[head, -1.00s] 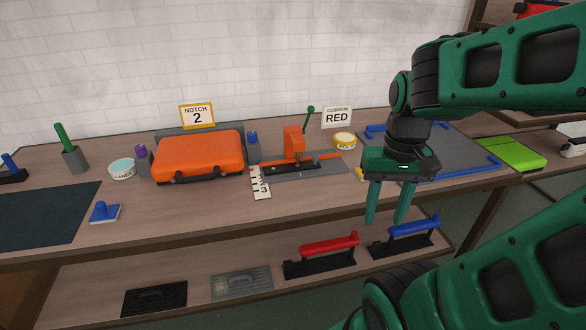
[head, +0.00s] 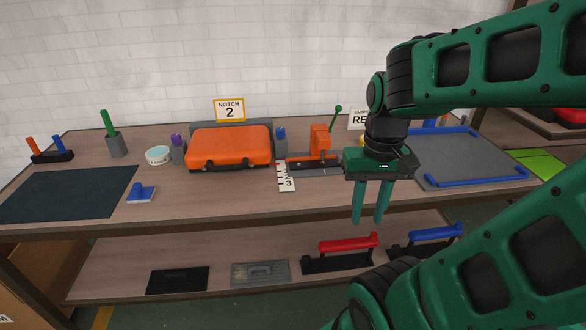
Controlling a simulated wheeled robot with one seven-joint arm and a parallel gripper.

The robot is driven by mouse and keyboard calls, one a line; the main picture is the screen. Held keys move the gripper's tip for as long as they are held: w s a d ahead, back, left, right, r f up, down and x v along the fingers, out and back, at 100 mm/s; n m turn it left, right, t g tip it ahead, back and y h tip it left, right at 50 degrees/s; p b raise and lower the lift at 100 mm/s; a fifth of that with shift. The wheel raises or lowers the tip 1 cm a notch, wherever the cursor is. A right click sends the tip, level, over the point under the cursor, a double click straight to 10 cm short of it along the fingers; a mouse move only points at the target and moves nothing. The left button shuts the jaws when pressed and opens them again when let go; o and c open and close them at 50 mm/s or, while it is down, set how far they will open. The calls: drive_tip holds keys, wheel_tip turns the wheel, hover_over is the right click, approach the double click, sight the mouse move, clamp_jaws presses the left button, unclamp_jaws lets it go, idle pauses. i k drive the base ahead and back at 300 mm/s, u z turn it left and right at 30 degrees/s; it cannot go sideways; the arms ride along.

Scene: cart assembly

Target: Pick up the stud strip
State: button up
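My gripper (head: 369,216) hangs with its fingers down in front of the workbench (head: 240,208). Its two green fingers are apart with nothing between them. I cannot tell for certain which thing is the stud strip. A black holder (head: 52,157) with an orange and a blue post stands at the bench's far left, well away from my gripper. An orange press with a green lever (head: 320,142) stands on a dark base left of my gripper. Part of the bench behind my gripper is hidden.
An orange case (head: 228,146), a numbered white strip (head: 286,178) and a dark mat (head: 65,192) are on the bench. A blue-handled block (head: 141,194) sits near the front edge. Red (head: 345,244) and blue (head: 432,234) handled tools stand on the lower shelf.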

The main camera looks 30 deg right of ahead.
sight(331, 162)
drive_tip(key=u, duration=2)
drive_tip(key=k, duration=1.35)
drive_tip(key=z, duration=1.7)
drive_tip(key=i, duration=1)
drive_tip(key=z, duration=0.05)
